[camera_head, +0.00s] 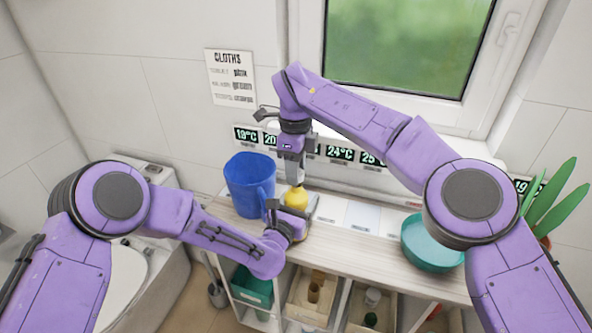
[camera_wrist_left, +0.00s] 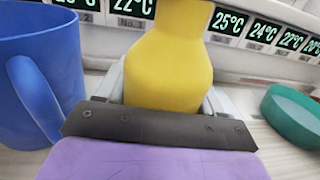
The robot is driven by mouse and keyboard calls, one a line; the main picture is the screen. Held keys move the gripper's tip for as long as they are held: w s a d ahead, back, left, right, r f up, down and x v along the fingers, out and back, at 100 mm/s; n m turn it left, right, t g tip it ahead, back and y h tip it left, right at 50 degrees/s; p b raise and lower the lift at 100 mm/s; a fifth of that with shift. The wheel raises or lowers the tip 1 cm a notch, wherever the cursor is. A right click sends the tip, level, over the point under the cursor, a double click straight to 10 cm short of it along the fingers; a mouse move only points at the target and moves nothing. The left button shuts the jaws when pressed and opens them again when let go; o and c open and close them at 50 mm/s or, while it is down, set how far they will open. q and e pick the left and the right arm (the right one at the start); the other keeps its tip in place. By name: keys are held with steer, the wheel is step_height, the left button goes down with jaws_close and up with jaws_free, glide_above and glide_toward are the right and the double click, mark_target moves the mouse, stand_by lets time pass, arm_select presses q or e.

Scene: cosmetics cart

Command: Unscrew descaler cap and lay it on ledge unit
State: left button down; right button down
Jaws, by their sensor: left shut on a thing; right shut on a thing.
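The yellow descaler bottle (camera_head: 296,199) stands upright on the pale wooden top of the ledge unit (camera_head: 335,247). In the left wrist view the yellow bottle (camera_wrist_left: 165,70) fills the middle, its top cut off by the frame edge. My left gripper (camera_head: 291,218) is shut around the lower bottle body from the front left. My right gripper (camera_head: 296,181) points straight down over the bottle and is shut at its top. The cap is hidden between the right fingers, so I cannot tell whether it is still on the neck.
A blue jug (camera_head: 248,183) stands close left of the bottle. A teal bowl (camera_head: 430,243) sits on the right of the top, with a green plant (camera_head: 552,200) beyond. Temperature displays (camera_head: 340,153) line the wall behind. Bare wood shows in front of the bowl.

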arm_select(q)
steer(key=shift+r, duration=0.1)
arm_select(e)
step_height(320, 180, up, 4)
steer(key=shift+f, duration=0.25)
arm_select(q)
steer(key=shift+c, duration=0.3)
jaws_free()
steer(key=shift+s, duration=0.1)
arm_select(e)
steer(key=shift+f, duration=0.1)
